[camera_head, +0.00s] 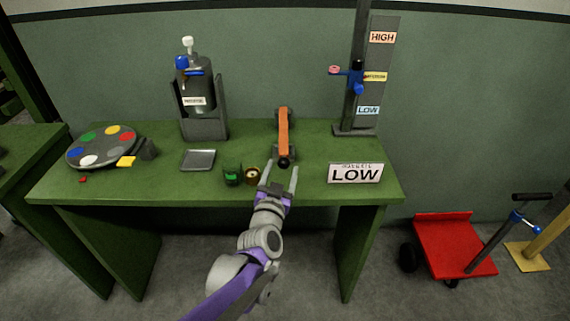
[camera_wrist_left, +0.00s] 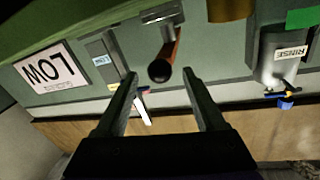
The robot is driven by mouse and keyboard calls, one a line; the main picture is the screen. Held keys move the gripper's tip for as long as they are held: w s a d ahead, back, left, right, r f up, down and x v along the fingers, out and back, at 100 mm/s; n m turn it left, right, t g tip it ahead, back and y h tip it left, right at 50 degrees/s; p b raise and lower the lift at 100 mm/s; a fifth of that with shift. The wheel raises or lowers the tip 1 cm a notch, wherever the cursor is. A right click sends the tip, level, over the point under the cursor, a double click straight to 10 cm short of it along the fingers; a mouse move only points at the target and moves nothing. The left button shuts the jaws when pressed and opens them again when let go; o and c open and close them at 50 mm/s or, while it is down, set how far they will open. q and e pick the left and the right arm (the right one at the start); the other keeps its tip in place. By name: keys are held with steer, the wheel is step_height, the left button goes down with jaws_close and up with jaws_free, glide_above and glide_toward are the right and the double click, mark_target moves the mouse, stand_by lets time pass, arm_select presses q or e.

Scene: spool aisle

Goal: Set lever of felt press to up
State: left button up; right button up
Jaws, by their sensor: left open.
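An orange bar (camera_head: 283,132) with a black ball knob (camera_head: 283,162) at its near end is on the green table; it looks like the press lever. It runs from back to front between grey mounts, and I cannot tell its exact tilt. My left gripper (camera_head: 280,172) is open and empty at the table's front edge, close to the knob. In the left wrist view the knob (camera_wrist_left: 160,70) shows between the two fingertips (camera_wrist_left: 159,76), with the bar (camera_wrist_left: 172,45) behind it. I cannot tell whether the knob is inside the jaws. My right gripper is not in view.
A green-lit box (camera_head: 232,176) and a small round gauge (camera_head: 252,175) stand just left of the gripper. A LOW sign (camera_head: 355,173) stands at right, before a post with a blue slider (camera_head: 353,78). A bottle stand (camera_head: 203,122) and colour disc (camera_head: 102,146) are left.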

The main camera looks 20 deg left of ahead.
mark_target(284, 167)
arm_select(q)
steer(key=shift+w+a, duration=0.2)
steer(key=shift+w, duration=1.55)
jaws_close()
steer(key=shift+d, duration=0.15)
